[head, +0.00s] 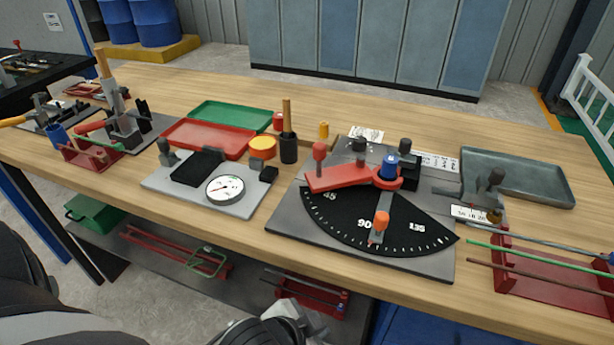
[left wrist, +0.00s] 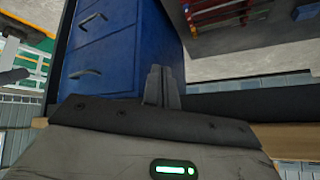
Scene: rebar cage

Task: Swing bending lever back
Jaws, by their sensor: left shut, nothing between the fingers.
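The bending plate (head: 430,266) lies on the bench right of centre, with a black angle dial (head: 335,215) on it. The red bending lever (head: 345,177) points left from the blue-capped pivot (head: 389,165). Its upright red handle (head: 319,156) is at the lever's left end. A grey arm with an orange knob (head: 381,220) lies across the dial, toward the bench front. My left gripper (left wrist: 162,87) is shut and empty in the left wrist view, away from the lever, facing the area under the bench. My right gripper is not in view.
A gauge plate (head: 240,208) and red tray (head: 206,139) are left of the bending plate. A grey tray (head: 520,178) and red rack with rods (head: 550,283) are right. The lower shelf holds red racks (head: 175,252). Blue drawers (left wrist: 115,45) show in the left wrist view.

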